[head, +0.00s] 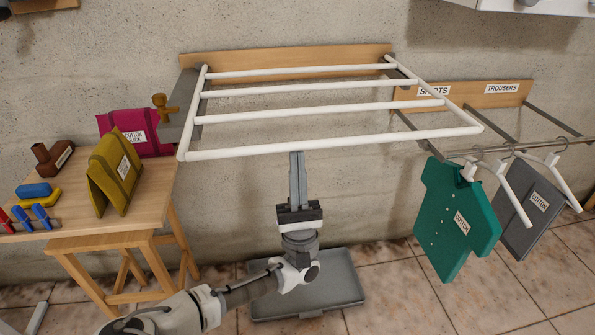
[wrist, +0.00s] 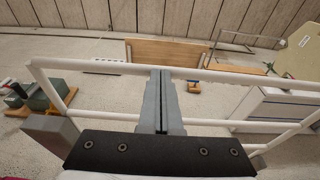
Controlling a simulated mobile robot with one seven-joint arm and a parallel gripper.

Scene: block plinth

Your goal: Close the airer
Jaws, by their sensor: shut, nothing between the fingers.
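The airer (head: 333,142) is a white rack of several parallel bars on a wooden wall board (head: 285,59). It stands folded out from the wall in the head view. My gripper (head: 297,156) points up, just below the middle of the airer's front bar. Its fingers are together and empty. In the wrist view, the shut fingers of my gripper (wrist: 161,75) reach up to the airer's long white bar (wrist: 110,68). I cannot tell whether they touch it.
A wooden table (head: 150,195) with folded cloths and a wooden stool stand at the left. A rail at the right holds a green shirt (head: 457,215) and grey trousers (head: 530,207) on hangers. A grey tray (head: 345,285) lies on the tiled floor below my gripper.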

